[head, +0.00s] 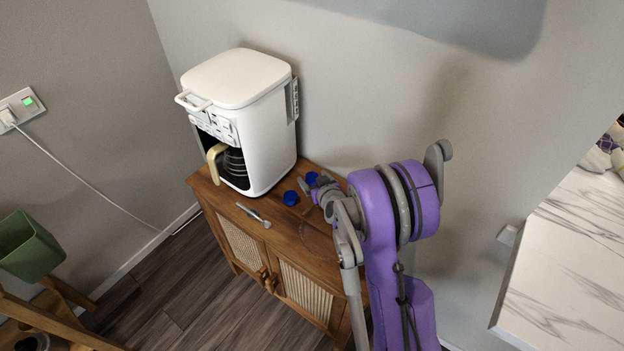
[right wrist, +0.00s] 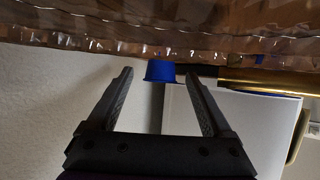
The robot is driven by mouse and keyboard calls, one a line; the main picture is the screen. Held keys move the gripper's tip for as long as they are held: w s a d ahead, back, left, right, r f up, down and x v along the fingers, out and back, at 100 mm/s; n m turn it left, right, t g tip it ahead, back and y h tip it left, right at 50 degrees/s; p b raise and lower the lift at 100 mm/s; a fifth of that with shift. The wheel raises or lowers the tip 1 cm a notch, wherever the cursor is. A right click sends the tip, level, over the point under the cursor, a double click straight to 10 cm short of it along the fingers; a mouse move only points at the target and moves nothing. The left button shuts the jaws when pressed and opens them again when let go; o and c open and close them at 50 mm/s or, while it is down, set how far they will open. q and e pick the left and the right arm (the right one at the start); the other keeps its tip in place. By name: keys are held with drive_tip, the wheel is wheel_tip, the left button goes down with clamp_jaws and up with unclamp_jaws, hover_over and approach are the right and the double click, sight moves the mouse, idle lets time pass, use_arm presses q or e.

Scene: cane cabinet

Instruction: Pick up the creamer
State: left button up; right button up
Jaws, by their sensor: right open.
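Two small blue creamer cups stand on the wooden cabinet top in the head view, a nearer one (head: 291,198) and a farther one (head: 312,178) closer to the wall. My right gripper (head: 304,190) is low over the cabinet top beside them. In the right wrist view one blue creamer (right wrist: 160,71) shows between the tips of my right gripper (right wrist: 160,80). The fingers are spread, with gaps on both sides of the cup. I cannot tell which of the two cups this is. My left gripper is not in view.
A white coffee maker (head: 240,115) stands on the cabinet (head: 285,235), left of the creamers. A small metal utensil (head: 254,215) lies near the front edge. The wall is close behind. A marble-look counter (head: 570,260) is at right, a green bin (head: 28,247) at left.

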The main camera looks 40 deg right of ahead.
clamp_jaws()
